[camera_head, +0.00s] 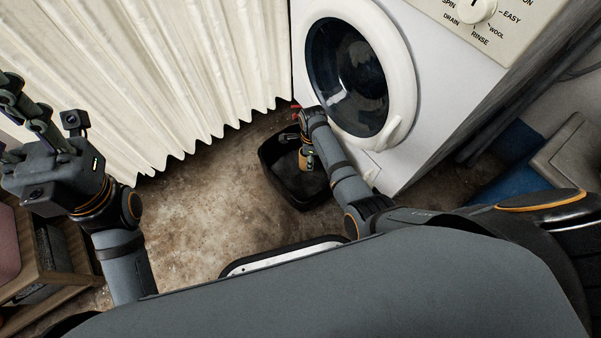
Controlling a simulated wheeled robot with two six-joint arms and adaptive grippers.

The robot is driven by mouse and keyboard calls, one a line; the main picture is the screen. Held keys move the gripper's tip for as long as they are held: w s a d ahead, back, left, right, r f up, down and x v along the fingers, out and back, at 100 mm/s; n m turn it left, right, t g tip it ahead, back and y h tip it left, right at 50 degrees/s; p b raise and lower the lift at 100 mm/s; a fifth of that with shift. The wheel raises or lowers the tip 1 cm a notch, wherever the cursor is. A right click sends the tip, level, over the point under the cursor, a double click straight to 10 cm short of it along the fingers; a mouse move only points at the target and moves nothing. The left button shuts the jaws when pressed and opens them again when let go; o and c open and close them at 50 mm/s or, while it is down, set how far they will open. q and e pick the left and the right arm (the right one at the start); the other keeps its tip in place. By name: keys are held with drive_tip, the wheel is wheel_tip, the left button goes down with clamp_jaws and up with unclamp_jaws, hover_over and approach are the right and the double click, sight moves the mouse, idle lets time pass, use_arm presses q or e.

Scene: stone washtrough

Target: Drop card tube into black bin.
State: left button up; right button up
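The black bin (274,172) is an open, dark box on the floor in front of the washing machine. My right gripper (291,138) is over the bin, partly covered by my own forearm. A small tan-brown piece (305,163), which looks like the card tube, shows right beside this gripper, over the bin's inside. I cannot tell whether the fingers hold it or whether it lies in the bin. My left gripper (14,128) is raised at the far left, with its fingers spread and nothing seen between them.
A white washing machine (425,75) stands right behind the bin. A pale pleated curtain (190,70) hangs at the back left. A wooden rack (30,270) is at the lower left, and a blue object (505,180) is at the right. The brown floor (200,215) left of the bin is clear.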

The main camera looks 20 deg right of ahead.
drive_tip(key=o, duration=0.8)
drive_tip(key=shift+r, duration=0.15)
wheel_tip(320, 180, up, 12)
drive_tip(key=shift+f, duration=0.1)
drive_tip(key=shift+s, duration=0.1)
idle(0.4)
